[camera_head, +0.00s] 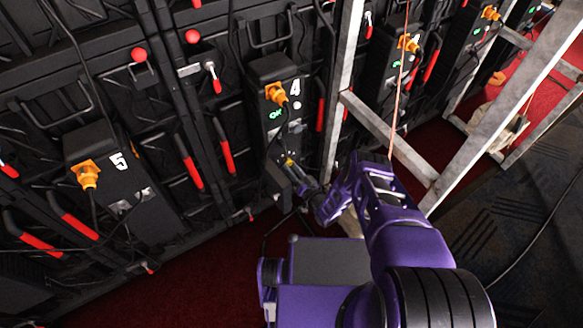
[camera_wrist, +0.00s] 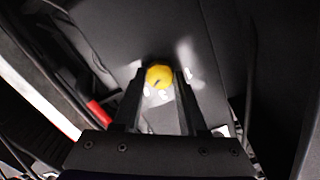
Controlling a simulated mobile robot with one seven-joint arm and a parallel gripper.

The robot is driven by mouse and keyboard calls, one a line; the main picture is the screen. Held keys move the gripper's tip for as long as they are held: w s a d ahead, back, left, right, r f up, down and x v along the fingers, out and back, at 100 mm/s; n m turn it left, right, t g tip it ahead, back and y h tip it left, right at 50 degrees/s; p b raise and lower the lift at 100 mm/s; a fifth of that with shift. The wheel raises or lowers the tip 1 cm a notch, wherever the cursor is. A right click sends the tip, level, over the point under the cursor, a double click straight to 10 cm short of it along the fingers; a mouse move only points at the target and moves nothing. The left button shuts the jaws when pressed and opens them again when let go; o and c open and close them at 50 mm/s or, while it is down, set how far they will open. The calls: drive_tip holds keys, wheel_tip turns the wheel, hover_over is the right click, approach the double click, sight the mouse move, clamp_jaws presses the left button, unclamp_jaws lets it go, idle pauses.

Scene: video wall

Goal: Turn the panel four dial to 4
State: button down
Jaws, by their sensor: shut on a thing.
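Panel four (camera_head: 262,85) is a dark box with a white 4, an orange connector and a green OK light, left of centre in the head view. Its dial is the small yellow knob (camera_wrist: 159,76) in the wrist view, with a dark mark on its face. My gripper (camera_wrist: 160,82) has its two black fingers on either side of the knob and is shut on it. In the head view my gripper (camera_head: 292,170) reaches the lower part of panel four and mostly hides the dial. White marks surround the knob, too blurred to read.
Panel five (camera_head: 107,178) stands to the left, with its own orange connector. A grey metal frame (camera_head: 390,140) rises close to the right of my arm. Red-handled levers (camera_head: 226,156) and black cables are beside panel four.

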idle(0.4)
drive_tip(key=shift+c, duration=2.3)
unclamp_jaws()
drive_tip(key=shift+s+d, duration=0.1)
drive_tip(key=shift+s, duration=0.05)
